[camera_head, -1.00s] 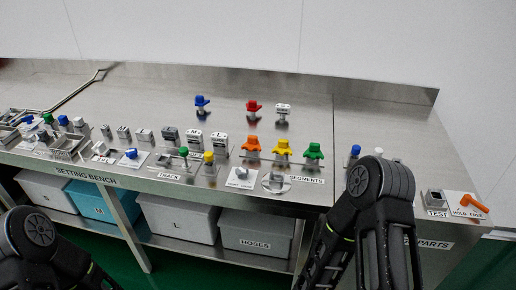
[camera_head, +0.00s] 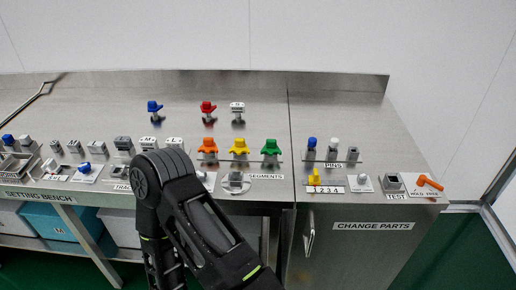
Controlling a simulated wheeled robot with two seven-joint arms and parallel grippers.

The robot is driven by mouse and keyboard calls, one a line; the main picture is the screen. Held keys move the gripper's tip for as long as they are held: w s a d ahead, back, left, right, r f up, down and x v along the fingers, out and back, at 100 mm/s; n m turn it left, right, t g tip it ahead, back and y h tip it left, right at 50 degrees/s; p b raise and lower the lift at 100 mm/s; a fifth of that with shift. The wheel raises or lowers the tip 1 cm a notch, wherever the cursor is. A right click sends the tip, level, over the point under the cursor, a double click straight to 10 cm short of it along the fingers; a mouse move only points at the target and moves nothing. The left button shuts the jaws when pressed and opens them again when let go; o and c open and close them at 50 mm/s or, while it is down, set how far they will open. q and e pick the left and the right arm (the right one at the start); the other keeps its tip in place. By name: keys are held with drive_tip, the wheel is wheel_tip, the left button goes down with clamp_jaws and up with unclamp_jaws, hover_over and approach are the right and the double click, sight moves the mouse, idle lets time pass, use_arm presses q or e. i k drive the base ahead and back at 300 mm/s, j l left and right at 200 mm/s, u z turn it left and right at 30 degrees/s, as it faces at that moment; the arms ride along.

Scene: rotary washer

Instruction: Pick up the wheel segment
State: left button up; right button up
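Several coloured segment pieces stand upright on small posts by the SEGMENTS label on the steel bench. In the front row are an orange piece (camera_head: 208,147), a yellow piece (camera_head: 239,147) and a green piece (camera_head: 271,148). Behind them are a blue piece (camera_head: 154,107), a red piece (camera_head: 208,108) and a white piece (camera_head: 237,108). I cannot tell which one the task means. A round metal disc (camera_head: 236,182) lies in front of the row. One of my arms crosses the lower middle and hides part of the bench front. Neither gripper's fingertips show.
The CHANGE PARTS cabinet (camera_head: 372,250) is at right, with pins (camera_head: 334,148), a yellow knob (camera_head: 314,178) and an orange handle (camera_head: 428,182) on top.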

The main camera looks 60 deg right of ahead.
sight(271, 148)
drive_tip(key=k+l, duration=0.7)
drive_tip(key=k, duration=0.2)
